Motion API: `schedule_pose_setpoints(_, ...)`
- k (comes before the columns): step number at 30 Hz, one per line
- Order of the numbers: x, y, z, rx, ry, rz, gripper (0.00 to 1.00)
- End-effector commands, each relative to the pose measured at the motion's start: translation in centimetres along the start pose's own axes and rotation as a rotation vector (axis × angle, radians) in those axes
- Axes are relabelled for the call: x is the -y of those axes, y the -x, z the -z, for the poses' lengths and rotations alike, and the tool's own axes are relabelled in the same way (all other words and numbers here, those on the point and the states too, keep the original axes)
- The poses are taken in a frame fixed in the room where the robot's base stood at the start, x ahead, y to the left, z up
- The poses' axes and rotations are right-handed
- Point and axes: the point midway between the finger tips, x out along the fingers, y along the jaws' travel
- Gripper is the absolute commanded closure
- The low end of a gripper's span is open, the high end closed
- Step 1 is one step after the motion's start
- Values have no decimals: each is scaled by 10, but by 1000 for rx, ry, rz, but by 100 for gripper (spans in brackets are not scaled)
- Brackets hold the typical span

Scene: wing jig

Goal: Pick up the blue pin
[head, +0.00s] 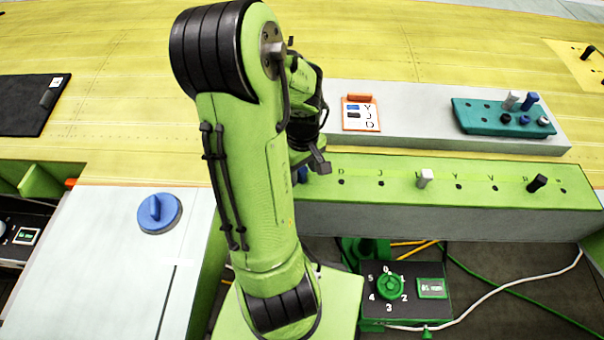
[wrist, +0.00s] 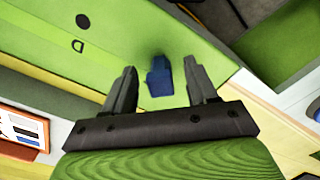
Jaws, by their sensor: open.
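A blue pin (wrist: 160,78) stands in the green hole rail (wrist: 110,45). The fingers are open and hold nothing. In the head view my gripper (head: 318,163) is over the left end of the rail. Only a bit of the blue pin (head: 302,174) shows there, beside a finger. Another blue pin (head: 530,100) stands in the teal tray (head: 470,119) at the right.
A grey pin (head: 425,178) and a black pin (head: 537,183) stand farther right on the rail. An orange-framed card (head: 360,113) lies behind it. A blue round knob (head: 158,212) sits on the left panel. A green dial box (head: 390,287) stands below the rail.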

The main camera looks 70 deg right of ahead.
Motion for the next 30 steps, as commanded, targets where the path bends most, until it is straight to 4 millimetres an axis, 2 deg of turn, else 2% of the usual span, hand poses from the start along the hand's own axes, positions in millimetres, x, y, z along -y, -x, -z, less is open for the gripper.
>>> schedule_pose_setpoints(1,0,-8,0,3,0,1,43)
schedule_pose_setpoints(3,0,-13,0,1,0,1,43)
schedule_pose_setpoints(9,0,-13,1,-1,1,0,44)
schedule_pose_setpoints(20,0,-12,1,-1,1,0,99)
schedule_pose_setpoints(26,0,-11,1,-1,2,0,99)
schedule_pose_setpoints(30,0,9,2,-7,4,-3,99)
